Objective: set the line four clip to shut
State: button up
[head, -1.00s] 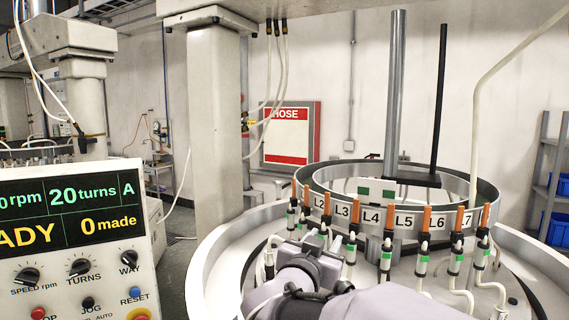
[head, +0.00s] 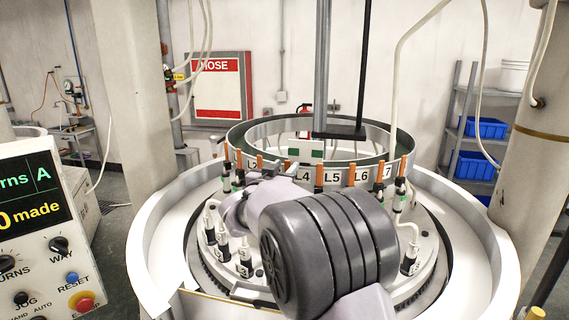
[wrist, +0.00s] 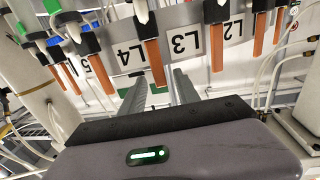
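A row of clips with orange levers stands along the ring (head: 340,176), with labels beside them. The L4 label (head: 303,173) also shows in the wrist view (wrist: 128,56). An orange lever (head: 287,164) stands upright between the L3 and L4 labels; it also shows in the wrist view (wrist: 155,62). Which of the levers flanking L4 belongs to line four is not clear. The visible levers all point the same way. My gripper (wrist: 160,82) is open, its two grey fingers apart, with that lever's end seen between them. Whether it touches is unclear. My arm hides clip bodies in the head view.
Neighbouring levers stand close on both sides, such as one by L5 (head: 319,176). White hoses rise from the round table (head: 150,235). A control panel (head: 40,235) stands at the left.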

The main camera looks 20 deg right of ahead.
jog(key=shift+w+d, duration=0.25)
jog(key=shift+w, duration=0.1)
jog(key=shift+s, duration=0.1)
grip_shut()
dwell(1.1)
